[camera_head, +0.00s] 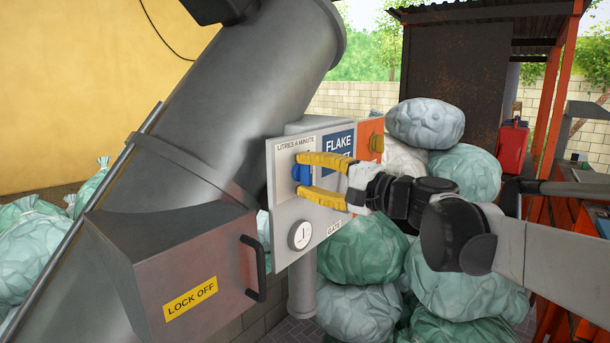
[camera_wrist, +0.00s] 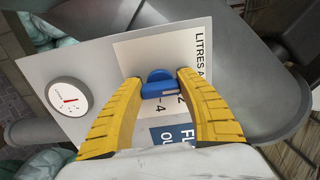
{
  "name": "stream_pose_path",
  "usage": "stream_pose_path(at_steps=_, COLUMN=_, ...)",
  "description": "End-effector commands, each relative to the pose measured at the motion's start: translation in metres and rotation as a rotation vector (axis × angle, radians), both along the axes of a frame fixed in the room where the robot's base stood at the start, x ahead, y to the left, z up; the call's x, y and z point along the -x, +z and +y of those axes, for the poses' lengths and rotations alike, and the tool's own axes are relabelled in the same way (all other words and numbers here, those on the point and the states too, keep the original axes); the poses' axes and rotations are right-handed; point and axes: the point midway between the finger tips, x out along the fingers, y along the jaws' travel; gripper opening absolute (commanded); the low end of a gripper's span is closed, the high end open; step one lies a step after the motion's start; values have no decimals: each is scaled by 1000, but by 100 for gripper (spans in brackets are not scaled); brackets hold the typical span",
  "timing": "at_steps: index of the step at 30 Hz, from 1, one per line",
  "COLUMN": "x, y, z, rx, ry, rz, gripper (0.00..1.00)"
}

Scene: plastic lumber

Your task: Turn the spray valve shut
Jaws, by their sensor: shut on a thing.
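The spray valve has a blue knob (camera_head: 301,173) on a pale panel (camera_head: 284,212) marked "LITRES A MINUTE". In the wrist view the blue knob (camera_wrist: 159,86) sits between the two yellow fingertips, above a dial plate (camera_wrist: 150,48) with numbers, of which a 4 can be read. My gripper (camera_head: 303,174) is at the panel, its yellow fingers on either side of the knob. It also shows in the wrist view (camera_wrist: 159,84), shut on the knob. The fingers hide part of the dial plate, and the knob's exact setting cannot be told.
A round gauge (camera_head: 301,235) sits low on the panel; an orange plate with a brass knob (camera_head: 376,143) is at its right. A grey box marked "LOCK OFF" (camera_head: 180,270) with a black handle (camera_head: 253,268) juts out at lower left. Stuffed bags (camera_head: 365,250) are piled behind my arm.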

Motion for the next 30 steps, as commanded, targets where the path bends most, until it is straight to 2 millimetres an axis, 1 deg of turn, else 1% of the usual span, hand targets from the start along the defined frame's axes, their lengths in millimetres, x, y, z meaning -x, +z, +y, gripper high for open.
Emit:
stream_pose_path(at_steps=4, x=0, y=1, z=0, rx=-2, ry=-1, rz=0, gripper=13)
stream_pose_path(at_steps=5, x=-1, y=1, z=0, rx=-2, ry=-1, rz=0, gripper=46)
stream_pose_path(at_steps=6, x=0, y=1, z=0, rx=-2, ry=-1, rz=0, gripper=58)
stream_pose_path(at_steps=7, x=0, y=1, z=0, rx=-2, ry=-1, rz=0, gripper=67)
stream_pose_path(at_steps=16, x=0, y=1, z=-1, rx=-1, ry=-1, rz=0, gripper=67)
stream_pose_path(at_steps=19, x=4, y=1, z=-6, rx=-1, ry=-2, rz=0, gripper=67)
stream_pose_path(at_steps=23, x=17, y=0, z=-23, rx=-1, ry=-5, rz=1, gripper=67)
stream_pose_path(at_steps=30, x=50, y=0, z=-66, rx=-1, ry=-5, rz=0, gripper=67)
